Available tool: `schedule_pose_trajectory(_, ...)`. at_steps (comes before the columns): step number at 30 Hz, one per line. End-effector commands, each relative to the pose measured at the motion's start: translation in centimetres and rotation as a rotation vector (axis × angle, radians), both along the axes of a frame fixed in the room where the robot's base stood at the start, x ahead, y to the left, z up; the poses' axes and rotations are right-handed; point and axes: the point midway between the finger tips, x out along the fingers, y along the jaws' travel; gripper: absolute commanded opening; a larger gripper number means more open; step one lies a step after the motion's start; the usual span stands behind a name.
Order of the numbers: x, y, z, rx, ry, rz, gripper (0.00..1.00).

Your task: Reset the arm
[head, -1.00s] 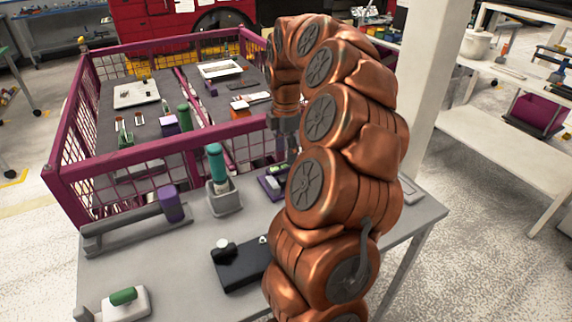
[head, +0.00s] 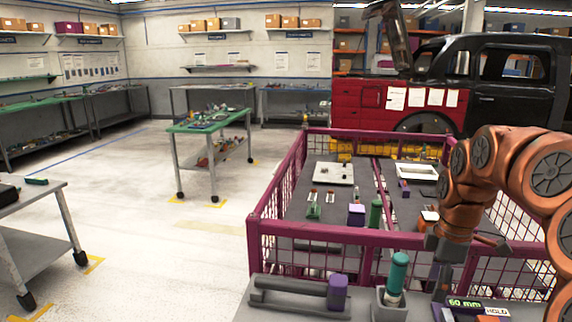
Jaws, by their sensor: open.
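My copper-coloured arm (head: 505,170) stands at the right side of the head view, bent over at the top, with its lower part cut off by the frame edge. My gripper (head: 456,268) hangs down from its end, dark grey, with the jaws open and nothing seen between them. It is above the back part of the grey table, near the mesh crate's front rim. A small device with a green display (head: 465,303) is below it. The fingertips are small and partly lost against the dark background.
A purple mesh crate (head: 340,236) stands behind the table. A green-topped bottle (head: 397,272) in a grey holder (head: 388,307) is left of my gripper. A grey bar-shaped tool (head: 290,292) with a purple block (head: 337,291) lies farther left. Open floor (head: 150,240) is at the left.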

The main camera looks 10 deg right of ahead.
Motion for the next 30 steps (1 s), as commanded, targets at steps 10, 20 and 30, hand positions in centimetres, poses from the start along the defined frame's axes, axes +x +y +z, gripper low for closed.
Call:
schedule_pose_trajectory(10, -7.2, 12.5, 0.3, -0.011, 0.058, -0.312, 0.59)
schedule_pose_trajectory(20, -17.1, 18.8, -2.2, -0.062, 0.122, -0.738, 0.59)
schedule_pose_trajectory(30, -23.1, 20.3, -4.6, -0.101, 0.154, -1.052, 0.59)
